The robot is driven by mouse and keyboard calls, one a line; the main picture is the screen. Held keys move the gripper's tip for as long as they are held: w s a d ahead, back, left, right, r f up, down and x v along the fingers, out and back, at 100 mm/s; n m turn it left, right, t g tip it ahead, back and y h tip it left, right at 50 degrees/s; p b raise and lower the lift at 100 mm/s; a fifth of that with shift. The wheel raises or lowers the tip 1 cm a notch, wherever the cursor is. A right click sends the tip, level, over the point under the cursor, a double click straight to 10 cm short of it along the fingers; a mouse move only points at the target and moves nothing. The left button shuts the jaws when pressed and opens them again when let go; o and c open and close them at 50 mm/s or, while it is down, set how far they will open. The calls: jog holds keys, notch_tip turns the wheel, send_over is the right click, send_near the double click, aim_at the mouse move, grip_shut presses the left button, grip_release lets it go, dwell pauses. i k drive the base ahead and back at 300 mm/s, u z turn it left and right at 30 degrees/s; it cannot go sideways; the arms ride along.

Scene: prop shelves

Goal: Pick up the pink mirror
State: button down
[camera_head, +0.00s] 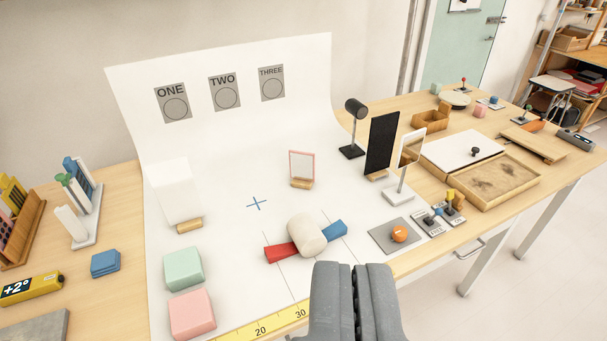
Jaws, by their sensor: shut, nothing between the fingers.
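The pink mirror (302,167) is a small upright pane with a thin pink frame. It stands in a wooden block foot on the white backdrop sheet, a little right of the sheet's middle. My gripper (354,268) shows at the bottom of the picture, right of centre. It is shut and empty. The mirror appears above and left of the fingertips in the picture, well apart from them. The cream rounded block lies between them in the picture and does not cover the mirror.
A cream rounded block (306,235) rests with red and blue wedges. A black panel (381,143), white-framed stand mirror (410,150) and black lamp (353,120) stand right of the mirror. A frosted panel (174,190) stands left. The sheet around the blue cross (256,204) is clear.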

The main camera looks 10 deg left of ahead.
aim_at(302, 164)
jog(key=z, duration=0.05)
jog(key=i, duration=1.6)
jog(key=u, duration=0.3)
